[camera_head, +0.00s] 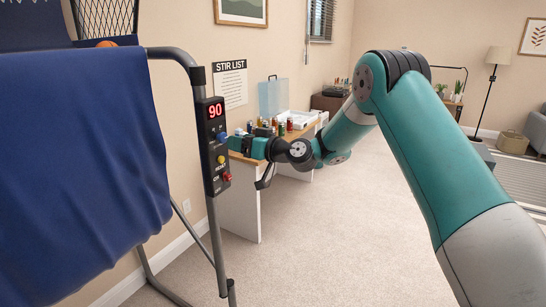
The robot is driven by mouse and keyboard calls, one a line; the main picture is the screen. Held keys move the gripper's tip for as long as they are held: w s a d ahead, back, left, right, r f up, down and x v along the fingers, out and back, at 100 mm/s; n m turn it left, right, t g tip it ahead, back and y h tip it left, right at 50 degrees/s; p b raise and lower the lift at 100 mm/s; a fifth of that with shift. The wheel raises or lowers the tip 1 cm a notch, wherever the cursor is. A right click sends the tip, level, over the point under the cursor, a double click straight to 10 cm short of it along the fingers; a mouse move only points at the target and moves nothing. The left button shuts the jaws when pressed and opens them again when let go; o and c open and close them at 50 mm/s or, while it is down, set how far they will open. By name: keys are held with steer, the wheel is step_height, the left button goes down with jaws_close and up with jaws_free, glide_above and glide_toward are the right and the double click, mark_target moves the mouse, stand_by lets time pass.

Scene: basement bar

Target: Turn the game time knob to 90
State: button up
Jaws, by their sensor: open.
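The control panel (209,181) is a dark upright box on the frame post of the basketball arcade game. Its red display (215,111) reads 90. A blue knob (222,137) sits below the display. A yellow button (220,159) and a red switch (227,177) are lower down. My gripper (228,142) comes in from the right and its tips are at the blue knob. It is open. The tips are small here, and I cannot tell whether they touch the knob.
A blue cloth (80,170) hangs over the game's side at the left, and grey metal tubes (200,235) frame it. Behind my gripper, a table (243,198) holds cans (282,129) and a white tray (297,117). The carpet (330,240) in front is clear.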

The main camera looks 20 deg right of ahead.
steer(key=b+v, duration=0.4)
steer(key=v, duration=0.8)
steer(key=shift+b, duration=0.35)
steer(key=shift+a, duration=0.1)
steer(key=s+a+f+n+g, duration=0.1)
steer(key=s+a+n+g, duration=0.3)
steer(key=s+a+g, duration=0.95)
steer(key=s+f+h, duration=0.1)
steer(key=s+h, duration=0.2)
steer(key=s, duration=0.8)
steer(key=s+f+m+g+h, duration=0.1)
steer(key=s+f+h, duration=0.1)
steer(key=s, duration=0.9)
steer(key=shift+f+h, duration=0.3)
steer(key=shift+h, duration=0.4)
